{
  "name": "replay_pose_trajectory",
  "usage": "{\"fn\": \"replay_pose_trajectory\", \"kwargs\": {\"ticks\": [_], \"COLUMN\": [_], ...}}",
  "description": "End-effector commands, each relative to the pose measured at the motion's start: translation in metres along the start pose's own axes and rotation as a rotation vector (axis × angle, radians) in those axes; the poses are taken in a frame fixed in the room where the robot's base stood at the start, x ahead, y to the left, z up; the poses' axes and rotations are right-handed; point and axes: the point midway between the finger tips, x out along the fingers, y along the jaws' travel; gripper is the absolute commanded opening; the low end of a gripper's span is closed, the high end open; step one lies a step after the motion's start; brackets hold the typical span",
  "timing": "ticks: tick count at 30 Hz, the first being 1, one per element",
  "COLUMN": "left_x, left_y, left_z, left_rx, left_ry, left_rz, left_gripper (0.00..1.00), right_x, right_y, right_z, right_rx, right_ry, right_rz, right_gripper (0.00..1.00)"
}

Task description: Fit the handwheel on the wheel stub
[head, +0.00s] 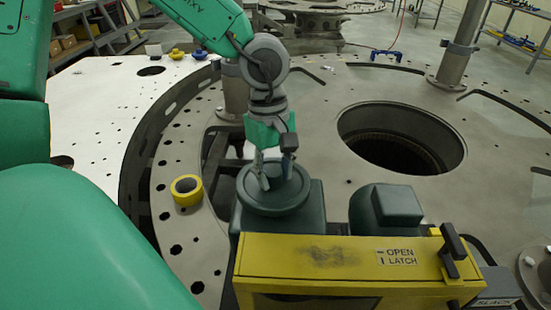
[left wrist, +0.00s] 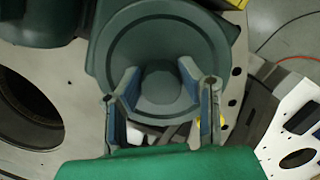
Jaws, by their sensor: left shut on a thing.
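A round dark grey-green disc with a raised hub, which looks like the handwheel (head: 272,200), lies flat at the top of the green machine housing (head: 313,214). In the left wrist view the disc (left wrist: 112,60) fills the upper middle. My left gripper (head: 274,178) points down over it. Its blue-padded fingers (left wrist: 160,84) stand on both sides of the hub, shut on it. The wheel stub cannot be made out; it may be hidden under the disc. I cannot tell whether the disc is seated. My right gripper is not in view.
A yellow box with an OPEN LATCH label (head: 315,262) stands in front of the disc. A green motor-like block (head: 385,210) is to its right. A yellow ring (head: 186,190) lies on the plate at left. A large round opening (head: 400,140) lies behind right.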

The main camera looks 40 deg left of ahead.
Motion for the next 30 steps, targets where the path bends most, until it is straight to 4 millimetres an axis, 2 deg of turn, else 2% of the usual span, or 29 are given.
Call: {"fn": "replay_pose_trajectory", "kwargs": {"ticks": [1, 2, 11, 30], "left_x": [0.001, 0.000, -0.001, -0.051], "left_y": [0.000, 0.000, 0.000, 0.001], "left_z": [0.000, 0.000, 0.000, -0.001], "left_rx": [0.000, 0.000, -0.001, -0.001], "left_ry": [-0.001, 0.000, -0.001, -0.002], "left_rz": [0.001, 0.001, -0.001, 0.002], "left_gripper": [0.00, 0.41, 0.41, 0.41], "right_x": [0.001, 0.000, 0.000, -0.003], "right_y": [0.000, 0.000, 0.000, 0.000], "right_z": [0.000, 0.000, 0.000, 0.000], "right_rx": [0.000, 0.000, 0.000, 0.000], "right_ry": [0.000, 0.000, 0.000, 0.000], "right_rz": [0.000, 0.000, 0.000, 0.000], "right_gripper": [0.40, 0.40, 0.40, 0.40]}}
